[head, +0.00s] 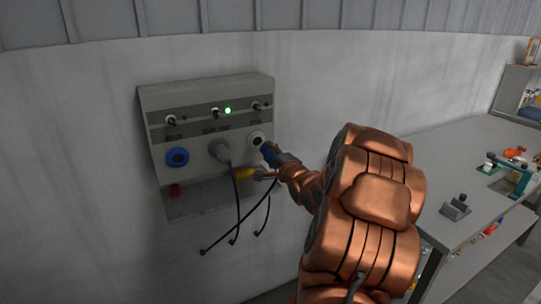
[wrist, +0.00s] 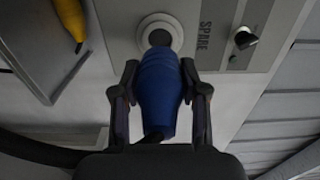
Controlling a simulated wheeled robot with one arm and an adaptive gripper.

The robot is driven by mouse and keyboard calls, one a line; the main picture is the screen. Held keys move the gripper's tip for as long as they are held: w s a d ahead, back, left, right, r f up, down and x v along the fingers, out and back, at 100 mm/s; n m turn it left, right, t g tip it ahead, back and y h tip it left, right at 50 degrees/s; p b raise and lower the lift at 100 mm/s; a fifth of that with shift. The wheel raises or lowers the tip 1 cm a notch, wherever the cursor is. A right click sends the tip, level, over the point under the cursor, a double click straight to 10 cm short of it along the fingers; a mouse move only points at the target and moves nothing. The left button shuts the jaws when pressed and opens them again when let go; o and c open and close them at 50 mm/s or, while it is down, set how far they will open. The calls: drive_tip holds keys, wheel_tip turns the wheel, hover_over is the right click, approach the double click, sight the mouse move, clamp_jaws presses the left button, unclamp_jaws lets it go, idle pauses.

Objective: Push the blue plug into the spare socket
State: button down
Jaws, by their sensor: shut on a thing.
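My gripper (wrist: 159,80) is shut on the blue plug (wrist: 160,98), with one finger on each side of its body. In the head view the blue plug (head: 268,152) is at the panel's right side, just below and right of the spare socket (head: 257,139). In the wrist view the plug's nose points at the spare socket (wrist: 174,29), a pale ring next to the word SPARE. The plug overlaps the lower part of the ring. I cannot tell whether its tip has entered the dark hole. My gripper (head: 277,159) is partly hidden by my arm in the head view.
The panel (head: 155,104) has switches, a lit green lamp (head: 228,111), a blue-ringed socket (head: 177,157) and a grey plug (head: 220,150) in the middle. A yellow plug (head: 244,174) is below, with cables hanging. A bench (head: 440,160) with small items stands at right.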

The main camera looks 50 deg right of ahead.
sight(263, 147)
drive_tip(key=shift+b+x, duration=0.45)
drive_tip(key=shift+x, duration=2.05)
drive_tip(key=shift+r+p, duration=0.1)
drive_tip(key=shift+p, duration=1.15)
idle(0.3)
drive_tip(key=shift+w, duration=0.35)
idle(0.5)
drive_tip(key=c, duration=0.5)
unclamp_jaws()
drive_tip(key=shift+s, duration=0.1)
drive_tip(key=v, duration=1.2)
